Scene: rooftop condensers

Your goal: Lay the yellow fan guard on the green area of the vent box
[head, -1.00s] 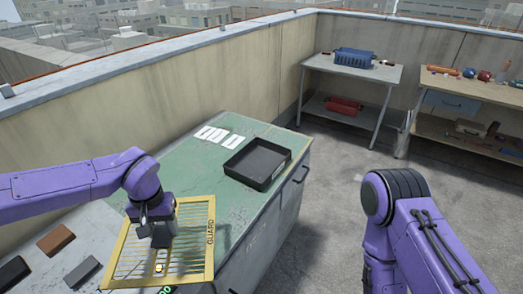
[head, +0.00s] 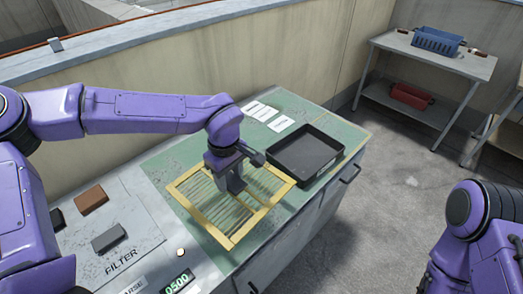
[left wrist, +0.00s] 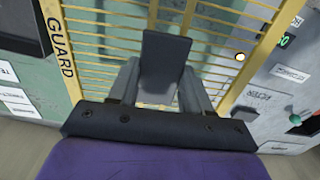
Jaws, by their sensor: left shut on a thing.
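The yellow fan guard (head: 201,216) is a flat barred frame, held roughly level over the green area (head: 285,102) of the vent box (head: 290,240). My left gripper (head: 236,186) is shut on the guard near its middle. In the left wrist view, the gripper (left wrist: 161,102) stands against the guard's bars, and the guard's GUARD label (left wrist: 61,47) shows at the left. I cannot tell whether the guard touches the green surface or hangs slightly above it. My right gripper is out of view; only my right arm shows at the right edge.
A black tray (head: 304,152) stands on the green area close to the guard's right corner. White cards (head: 261,110) lie behind it. At left, a grey panel (head: 140,235) holds brown and dark blocks. A table with a blue basket (head: 437,40) stands at the back right.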

